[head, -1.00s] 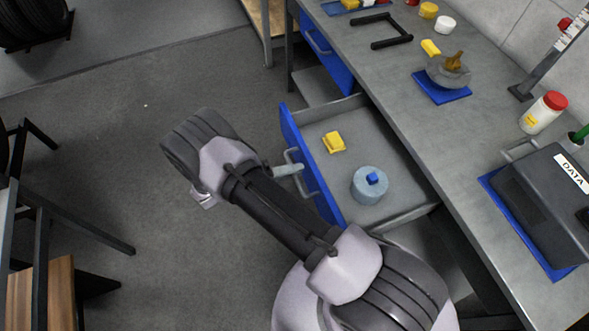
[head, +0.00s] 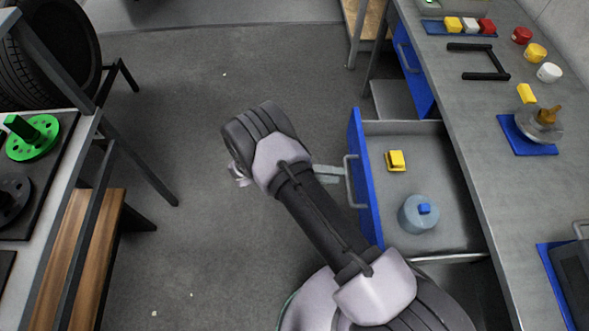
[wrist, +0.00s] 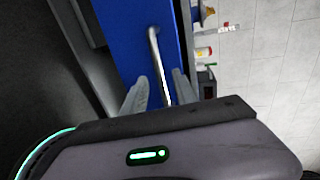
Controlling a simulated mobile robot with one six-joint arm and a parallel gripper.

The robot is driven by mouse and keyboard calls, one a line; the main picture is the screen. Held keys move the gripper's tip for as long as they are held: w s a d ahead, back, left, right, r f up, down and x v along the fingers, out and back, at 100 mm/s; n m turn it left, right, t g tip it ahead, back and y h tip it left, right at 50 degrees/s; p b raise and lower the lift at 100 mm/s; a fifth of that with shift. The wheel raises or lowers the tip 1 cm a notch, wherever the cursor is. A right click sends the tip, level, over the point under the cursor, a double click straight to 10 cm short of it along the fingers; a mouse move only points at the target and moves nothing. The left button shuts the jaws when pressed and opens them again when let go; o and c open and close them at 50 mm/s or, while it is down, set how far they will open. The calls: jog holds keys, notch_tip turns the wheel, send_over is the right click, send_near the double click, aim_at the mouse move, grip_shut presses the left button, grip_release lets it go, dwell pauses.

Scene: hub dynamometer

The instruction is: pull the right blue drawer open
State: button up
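The right blue drawer (head: 365,183) stands pulled out from under the workbench, its grey inside showing. A yellow block (head: 395,160) and a light-blue cylinder (head: 416,215) with a small blue knob lie in it. Its metal bar handle (head: 351,181) is on the blue front and also shows in the wrist view (wrist: 155,55). My gripper (head: 335,174) is at the handle. In the wrist view my gripper (wrist: 160,76) has its two fingers apart, one on each side of the bar, with gaps visible. Another blue drawer (head: 413,68), farther back, looks shut.
The grey workbench (head: 475,130) runs along the right with several small parts on it. A rack with a green disc (head: 32,140) and a wooden shelf (head: 75,260) stand at the left. Open floor (head: 190,130) lies between.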

jog(key=v, duration=1.2)
jog(key=shift+a+p, duration=0.3)
jog(key=shift+r, duration=0.15)
